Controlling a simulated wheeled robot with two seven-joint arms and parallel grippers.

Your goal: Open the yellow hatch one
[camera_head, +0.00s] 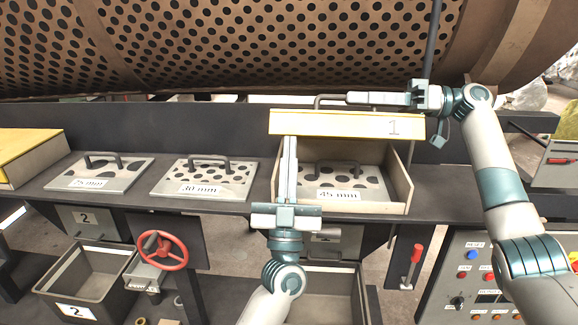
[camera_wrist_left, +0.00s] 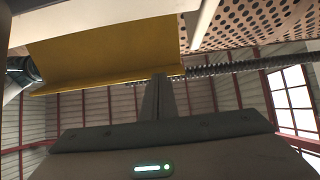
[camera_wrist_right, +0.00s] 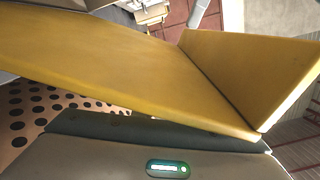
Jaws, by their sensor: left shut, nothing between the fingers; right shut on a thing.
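The yellow hatch marked 1 (camera_head: 345,123) is raised above its open-topped box (camera_head: 402,180), and a perforated 45 mm plate (camera_head: 372,178) shows inside. My right gripper (camera_head: 350,98) is shut on the hatch's dark handle (camera_head: 322,98) at the top. My left gripper (camera_head: 290,142) is shut and empty, its fingers pointing up at the hatch's lower left edge; I cannot tell whether they touch it. The hatch's yellow surface fills the upper left wrist view (camera_wrist_left: 110,50) and much of the right wrist view (camera_wrist_right: 110,65).
Perforated 75 mm (camera_head: 112,172) and 30 mm (camera_head: 205,178) plates lie on the bench to the left. Another yellow hatch (camera_head: 25,150) is at far left. The trommel drum (camera_head: 250,40) hangs behind. A red handwheel (camera_head: 163,250) and control panel (camera_head: 490,275) stand below.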

